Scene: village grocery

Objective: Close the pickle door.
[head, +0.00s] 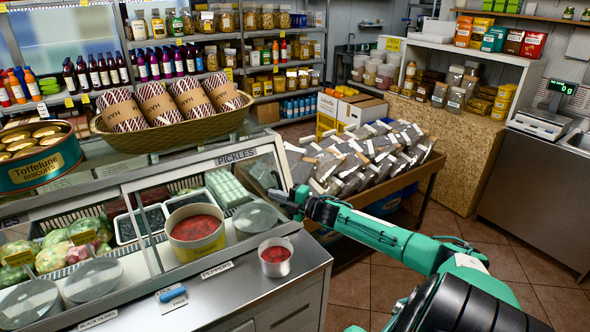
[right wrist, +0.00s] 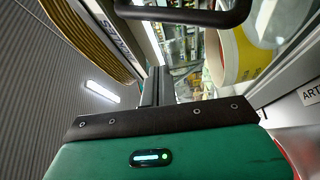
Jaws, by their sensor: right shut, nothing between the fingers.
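The glass-fronted counter carries a PICKLES label (head: 236,155) on its top rail. The front below the label shows trays and tubs clearly; I cannot tell how far the pickle door stands open. My right gripper (head: 284,197) is at the right end of this section, close to the frame. Its jaws are shut and empty. In the right wrist view its dark fingers (right wrist: 155,87) point toward the case, with a dark bar handle (right wrist: 185,14) across the top of the picture. I cannot tell whether they touch. My left gripper is not in view.
A large tub of red food (head: 197,230) stands at the case front, beside a round lid (head: 255,218). A small red-filled tin (head: 275,258) and a blue-handled item (head: 172,297) are on the steel ledge. A wicker basket (head: 170,133) sits on top. A crate of packets (head: 425,172) stands right.

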